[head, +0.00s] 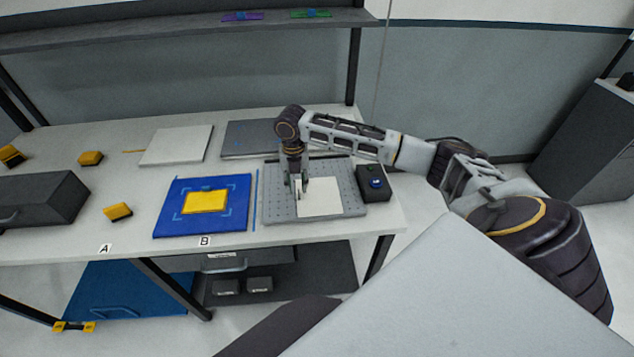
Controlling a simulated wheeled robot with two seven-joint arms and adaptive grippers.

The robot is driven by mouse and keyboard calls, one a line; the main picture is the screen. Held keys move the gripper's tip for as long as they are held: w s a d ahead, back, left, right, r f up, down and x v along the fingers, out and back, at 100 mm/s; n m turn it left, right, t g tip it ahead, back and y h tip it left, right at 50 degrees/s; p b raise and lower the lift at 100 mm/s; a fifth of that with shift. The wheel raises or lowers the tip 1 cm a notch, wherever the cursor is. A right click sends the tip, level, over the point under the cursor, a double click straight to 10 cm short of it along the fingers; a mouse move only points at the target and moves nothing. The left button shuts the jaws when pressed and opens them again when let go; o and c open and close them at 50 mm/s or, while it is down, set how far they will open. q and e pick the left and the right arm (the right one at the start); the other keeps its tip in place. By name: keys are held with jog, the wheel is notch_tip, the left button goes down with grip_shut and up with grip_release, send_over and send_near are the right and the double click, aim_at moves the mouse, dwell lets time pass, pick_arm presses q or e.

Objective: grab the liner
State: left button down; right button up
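A white square sheet (322,197), which looks like the liner, lies on a grey perforated plate (272,208) at the right part of the table. My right gripper (298,192) points down at the sheet's left edge, with its fingertips at or just above the plate. A small pale piece shows at the fingertips; I cannot tell whether it is a lifted edge of the sheet or part of the finger. The gap between the fingers is too small to judge. My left gripper is not in view.
A blue mat (171,222) with a yellow square (206,202) lies left of the plate. A black box with a blue button (375,184) stands right of it. Behind are a white panel (177,146) and a dark grey panel (239,137). Yellow-and-black blocks (118,212) and a dark case (42,198) are at left.

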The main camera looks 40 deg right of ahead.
aim_at(318, 193)
jog(key=shift+f, duration=0.15)
jog(key=shift+s+d+f+p, duration=0.1)
jog(key=shift+s+f+p, duration=0.1)
jog(key=shift+f, duration=1.05)
jog(key=shift+s+f+p, duration=0.1)
jog(key=shift+f+p, duration=0.1)
jog(key=shift+f, duration=1.05)
jog(key=shift+c, duration=0.4)
grip_shut()
